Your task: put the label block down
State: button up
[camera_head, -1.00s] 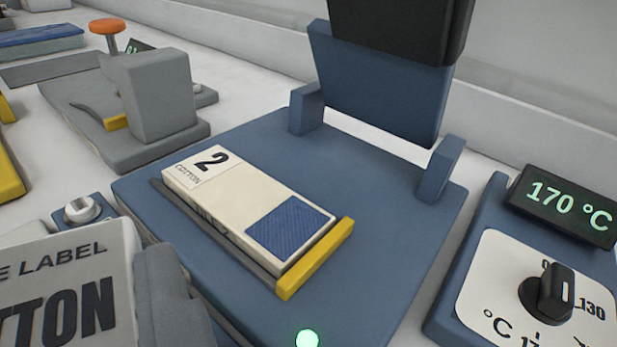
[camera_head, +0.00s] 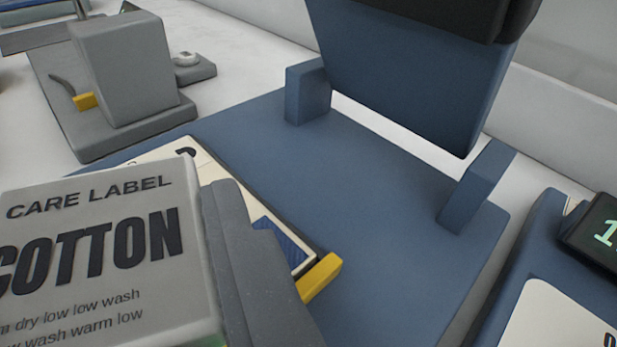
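The label block is light grey and reads "CARE LABEL COTTON" (camera_head: 95,240), with smaller wash lines below. It fills the lower left of the head view, close to the camera. My gripper (camera_head: 125,262) is shut on it. One dark grey finger lies against the block's right side; the other finger is out of view. The block overlaps a cream card with a "2" (camera_head: 160,153) and a blue patch on the blue press base. Whether the block touches the card or base is hidden.
The blue base (camera_head: 365,215) has bare room right of the card. Two blue posts and a dark-topped blue upright plate (camera_head: 405,75) stand at its back. A yellow bar (camera_head: 320,278) edges the card. A grey block fixture (camera_head: 120,75) stands left; a dial panel (camera_head: 550,320) and display stand right.

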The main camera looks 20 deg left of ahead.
jog(key=w, duration=0.1)
jog(key=w+p, duration=0.1)
jog(key=w, duration=0.3)
jog(key=shift+d+f, duration=0.1)
jog(key=shift+d, duration=0.25)
jog(key=shift+w+f+p, duration=0.15)
jog(key=shift+w+p, duration=0.15)
jog(key=shift+f+b, duration=1.3)
jog(key=shift+f, duration=0.4)
jog(key=shift+f, duration=0.6)
jog(key=o, duration=1)
jog(key=shift+r, duration=0.1)
